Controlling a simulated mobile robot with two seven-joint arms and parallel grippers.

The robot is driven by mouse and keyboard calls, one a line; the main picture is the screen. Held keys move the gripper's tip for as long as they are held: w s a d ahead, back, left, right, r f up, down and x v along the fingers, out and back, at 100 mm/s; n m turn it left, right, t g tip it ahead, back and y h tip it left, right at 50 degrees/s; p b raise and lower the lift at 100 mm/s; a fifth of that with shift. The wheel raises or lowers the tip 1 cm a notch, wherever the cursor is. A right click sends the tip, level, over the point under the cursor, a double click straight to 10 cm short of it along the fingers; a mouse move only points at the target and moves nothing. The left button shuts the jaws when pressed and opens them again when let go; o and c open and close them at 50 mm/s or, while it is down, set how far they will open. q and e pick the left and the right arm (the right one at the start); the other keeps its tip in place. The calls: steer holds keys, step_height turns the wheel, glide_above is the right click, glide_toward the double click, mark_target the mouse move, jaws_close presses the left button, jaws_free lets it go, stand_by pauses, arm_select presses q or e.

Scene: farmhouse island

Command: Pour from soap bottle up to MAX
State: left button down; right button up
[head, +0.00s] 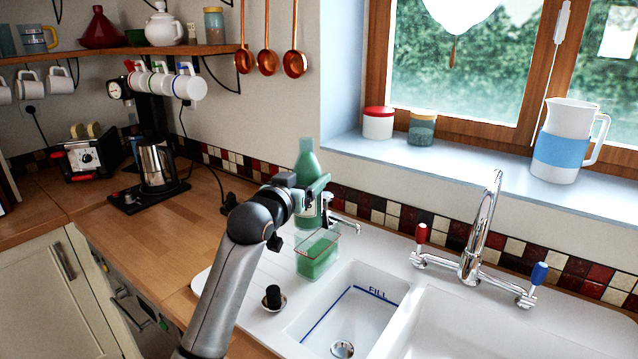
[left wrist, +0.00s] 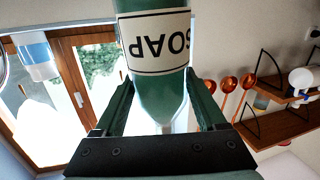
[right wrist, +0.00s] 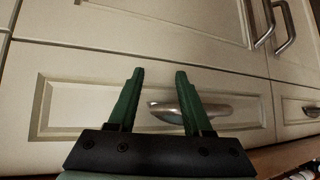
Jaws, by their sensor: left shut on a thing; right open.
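The green soap bottle (head: 306,162) is held upright above the back left of the sink, its label partly hidden by my gripper. My left gripper (head: 312,192) is shut on it. In the left wrist view the bottle (left wrist: 158,95) stands between the fingers, its SOAP label upside down in the picture. Just below and in front of the bottle, a clear box-like container (head: 317,262) with green liquid inside stands on the sink ledge. A reddish line runs around its upper part, above the liquid; no MAX wording is readable. My right gripper (right wrist: 158,100) is open and empty before a drawer front.
A small chrome spout (head: 340,217) stands close behind the container. A black-knobbed plug (head: 272,297) sits on the ledge at front left. The sink basin marked FILL (head: 345,310) is at front. A mixer tap (head: 475,245) rises to the right.

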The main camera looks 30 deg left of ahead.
arm_select(q)
steer(key=shift+w+d+r, duration=0.2)
steer(key=shift+w+r, duration=0.1)
steer(key=shift+w, duration=0.15)
